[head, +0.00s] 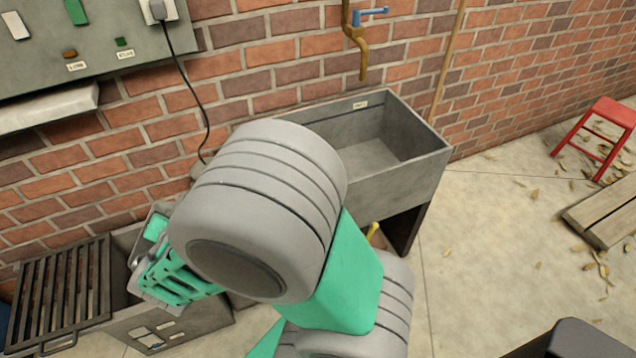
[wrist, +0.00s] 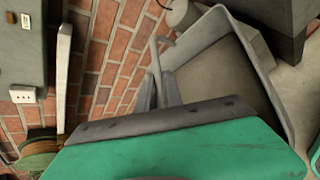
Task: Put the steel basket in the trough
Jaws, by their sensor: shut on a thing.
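The grey steel basket (wrist: 262,62) shows in the wrist view as an open container with a pale rim, a brownish inside and a thin bar at its left side. My gripper (wrist: 166,92) is shut on it at that left side. In the head view my gripper (head: 163,272) is at the lower left, partly behind my arm. A grey box with cut slots (head: 205,318) shows below it; I cannot tell whether this is the basket. The concrete trough (head: 400,190) stands against the brick wall to the right; its visible inside is empty, and my arm hides its left part.
A brass tap (head: 357,45) with a blue handle is above the trough. A black grate (head: 62,292) lies at the lower left. A panel (head: 85,45) and a pale shelf (head: 48,105) are on the wall. A red stool (head: 608,120) stands on the open floor at right.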

